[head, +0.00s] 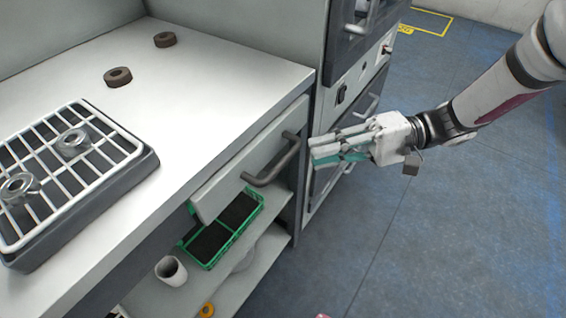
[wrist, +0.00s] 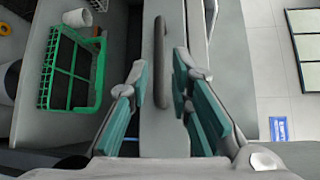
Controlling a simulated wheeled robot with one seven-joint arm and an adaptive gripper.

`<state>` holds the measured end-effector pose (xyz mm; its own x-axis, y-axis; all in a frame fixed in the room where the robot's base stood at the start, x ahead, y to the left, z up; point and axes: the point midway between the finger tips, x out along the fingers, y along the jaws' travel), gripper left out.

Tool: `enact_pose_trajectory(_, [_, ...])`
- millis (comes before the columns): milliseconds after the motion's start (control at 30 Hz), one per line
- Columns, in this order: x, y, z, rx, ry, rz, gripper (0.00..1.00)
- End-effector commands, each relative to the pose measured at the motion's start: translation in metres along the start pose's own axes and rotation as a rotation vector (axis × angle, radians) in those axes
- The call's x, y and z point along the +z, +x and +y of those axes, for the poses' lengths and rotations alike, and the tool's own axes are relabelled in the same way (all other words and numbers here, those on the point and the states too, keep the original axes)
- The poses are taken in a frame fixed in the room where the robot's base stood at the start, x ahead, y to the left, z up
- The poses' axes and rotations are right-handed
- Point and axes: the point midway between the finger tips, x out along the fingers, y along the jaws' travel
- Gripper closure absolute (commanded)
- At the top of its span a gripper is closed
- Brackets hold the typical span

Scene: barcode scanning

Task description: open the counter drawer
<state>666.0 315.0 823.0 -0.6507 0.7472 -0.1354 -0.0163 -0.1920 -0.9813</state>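The counter drawer (head: 220,186) is a light grey front under the white countertop, and it looks closed. Its dark bar handle (head: 272,162) sits near the front's right end. In the wrist view the handle (wrist: 163,62) runs up the picture along the drawer front (wrist: 150,130). My gripper (head: 312,150) is to the right of the handle and apart from it in the head view. In the wrist view my gripper (wrist: 160,75) has its teal-padded fingers spread, one on each side of the handle's line, with nothing between the pads.
The countertop (head: 200,85) bears a rack tray (head: 135,165) with metal rings and two brown rings (head: 118,77). On the shelf below are a green crate (head: 200,262) and a white cup (head: 171,271). An oven-like cabinet (head: 345,95) stands beyond. The blue floor (head: 430,240) at right is clear.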

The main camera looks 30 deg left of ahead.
Motion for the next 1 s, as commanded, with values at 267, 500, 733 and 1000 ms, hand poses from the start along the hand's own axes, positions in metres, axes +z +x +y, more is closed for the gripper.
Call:
enact_pose_trajectory(267, [0.001,0.054,0.001,0.001,0.0,-0.004,0.8])
enact_pose_trajectory(500, [0.0,0.08,0.001,0.001,0.001,-0.001,0.8])
enact_pose_trajectory(733, [0.0,0.085,0.001,0.002,0.001,-0.001,0.8])
enact_pose_trajectory(1000, [0.0,0.084,0.0,0.001,0.001,0.0,1.0])
